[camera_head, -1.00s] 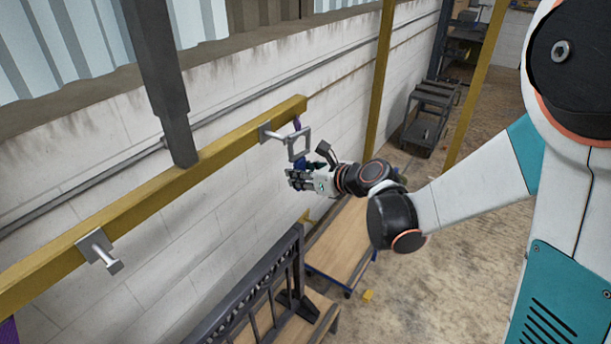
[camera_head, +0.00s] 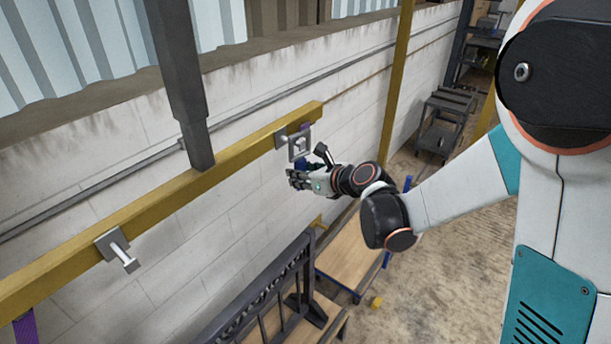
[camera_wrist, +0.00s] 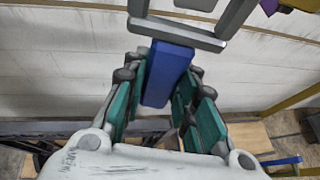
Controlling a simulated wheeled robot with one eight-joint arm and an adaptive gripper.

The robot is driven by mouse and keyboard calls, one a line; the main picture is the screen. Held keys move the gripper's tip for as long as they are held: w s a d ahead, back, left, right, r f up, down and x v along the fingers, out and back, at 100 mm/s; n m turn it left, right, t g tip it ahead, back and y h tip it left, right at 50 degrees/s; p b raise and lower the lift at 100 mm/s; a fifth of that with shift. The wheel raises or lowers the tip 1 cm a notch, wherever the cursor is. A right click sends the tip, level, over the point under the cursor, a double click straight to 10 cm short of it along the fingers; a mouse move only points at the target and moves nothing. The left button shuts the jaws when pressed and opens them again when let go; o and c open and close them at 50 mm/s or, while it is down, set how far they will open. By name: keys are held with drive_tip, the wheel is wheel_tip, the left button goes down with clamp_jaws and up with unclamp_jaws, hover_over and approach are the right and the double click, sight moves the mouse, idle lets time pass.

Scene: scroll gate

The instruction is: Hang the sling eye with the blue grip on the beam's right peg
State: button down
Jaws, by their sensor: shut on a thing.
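The sling eye, a square grey metal frame (camera_head: 299,146), is at the beam's right peg (camera_head: 281,138) in the head view. The peg seems to show within the frame's opening, but I cannot tell how far it passes through. My gripper (camera_wrist: 165,95) is shut on the blue grip (camera_wrist: 167,70), which hangs below the frame. The frame's lower bar (camera_wrist: 178,33) crosses the top of the wrist view. A purple strap (camera_head: 306,128) shows behind the frame. The yellow beam (camera_head: 236,155) carries the peg near its right end.
A left peg (camera_head: 119,248) on a square plate sticks out empty from the beam. A grey post (camera_head: 182,75) meets the beam's middle. Another purple strap (camera_head: 26,328) hangs at the lower left. A dark rack (camera_head: 275,285) and wooden-topped table (camera_head: 350,258) stand below.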

drive_tip(key=shift+s+a+b+x, duration=0.15)
drive_tip(key=shift+b+x, duration=0.2)
drive_tip(key=shift+x, duration=0.5)
drive_tip(key=shift+s+a+b+x, duration=0.15)
drive_tip(key=shift+b+x, duration=0.2)
drive_tip(key=shift+x, duration=0.55)
drive_tip(key=shift+w+r, duration=0.1)
drive_tip(key=c, duration=1)
unclamp_jaws()
drive_tip(key=shift+o, duration=0.2)
wheel_tip(320, 180, down, 12)
drive_tip(key=b, duration=1)
drive_tip(key=shift+r+b, duration=0.2)
drive_tip(key=shift+b, duration=0.15)
